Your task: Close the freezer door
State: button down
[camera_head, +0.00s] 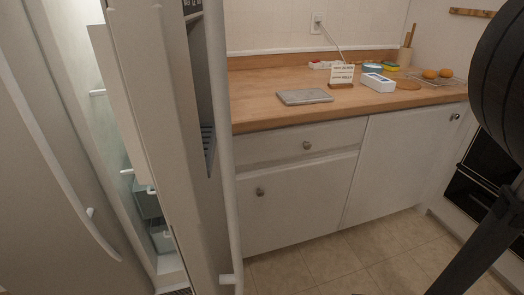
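The freezer door (170,130) stands open, seen nearly edge-on left of centre. It has a long vertical handle (223,150) and a dark recess (206,110) on its outer face. To its left a lit gap shows the inside of the compartment, with pale shelves and clear bins (150,203) low down. A second, closed-looking door (50,190) with a curved handle fills the far left. Dark parts of my arm show at the right edge, well apart from the freezer door. My gripper is not in view.
White base cabinets (295,200) and a wooden counter (260,95) stand right of the freezer door. The counter holds a grey tablet-like slab (304,96), a white box (378,82) and oranges (430,74). A dark oven (475,190) is at right. The tiled floor (340,262) is clear.

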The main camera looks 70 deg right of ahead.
aim_at(163, 64)
jog(key=k+l+z, duration=0.2)
jog(key=l, duration=0.15)
jog(key=k+l+z, duration=0.15)
jog(key=l, duration=0.2)
jog(key=k+l+z, duration=0.25)
jog(key=k, duration=0.15)
jog(key=j, duration=0.05)
